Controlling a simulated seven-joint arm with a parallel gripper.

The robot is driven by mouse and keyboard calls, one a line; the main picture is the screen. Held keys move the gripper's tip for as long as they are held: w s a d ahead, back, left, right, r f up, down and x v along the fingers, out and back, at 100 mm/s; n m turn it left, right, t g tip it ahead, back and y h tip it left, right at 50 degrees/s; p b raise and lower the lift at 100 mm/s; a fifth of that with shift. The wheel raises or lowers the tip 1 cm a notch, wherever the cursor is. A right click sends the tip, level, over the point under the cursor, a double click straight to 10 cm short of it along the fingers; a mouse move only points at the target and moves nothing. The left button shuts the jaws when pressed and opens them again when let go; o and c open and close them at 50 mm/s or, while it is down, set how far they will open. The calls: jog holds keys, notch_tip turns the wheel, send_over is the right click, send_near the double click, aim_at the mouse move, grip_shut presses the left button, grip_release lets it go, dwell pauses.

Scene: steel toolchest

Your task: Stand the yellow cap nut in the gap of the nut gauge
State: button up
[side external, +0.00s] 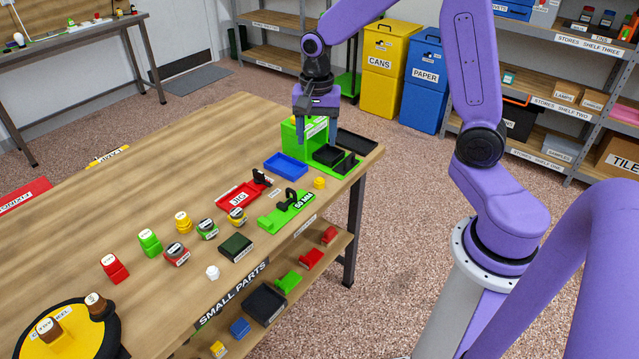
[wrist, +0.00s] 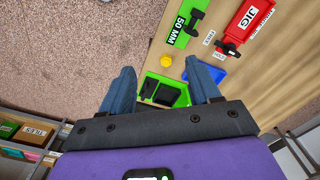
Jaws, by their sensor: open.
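A small yellow cap nut (side external: 319,183) stands on the wooden table near its right edge, clear of other things. It also shows in the wrist view (wrist: 166,60), near the line between my fingertips. A green block labelled "50 MM" (side external: 270,218) with a black upright part looks like the nut gauge; it lies just nearer the camera than the nut, and in the wrist view (wrist: 183,27) above it. Its gap is too small to make out. My gripper (side external: 317,141) is open and empty, fingers down, above the green tray area behind the nut; its fingertips show in the wrist view (wrist: 160,74).
A green holder with black bins (side external: 328,157) and a green box (side external: 292,135) stand below my gripper. A blue tray (side external: 286,166) and red jig (side external: 238,195) lie left of the nut. Several small labelled containers stand further left. Bare table surrounds the nut.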

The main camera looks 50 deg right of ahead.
jog(key=w+d+f+m, duration=0.3)
jog(key=w+d+m, duration=0.2)
jog(key=d+m, duration=0.25)
send_over(319, 179)
jog(key=shift+n, duration=0.35)
jog(key=f, duration=1.1)
jog(key=shift+s+d+f, duration=0.1)
jog(key=shift+s+d, duration=0.1)
jog(key=shift+s, duration=0.15)
jog(key=shift+w+a+f, duration=0.1)
jog(key=shift+w+f, duration=0.05)
jog(key=shift+f, duration=1.35)
jog(key=shift+w+a+f, duration=0.1)
jog(key=shift+w+f, duration=0.05)
jog(key=shift+f, duration=1.3)
grip_shut()
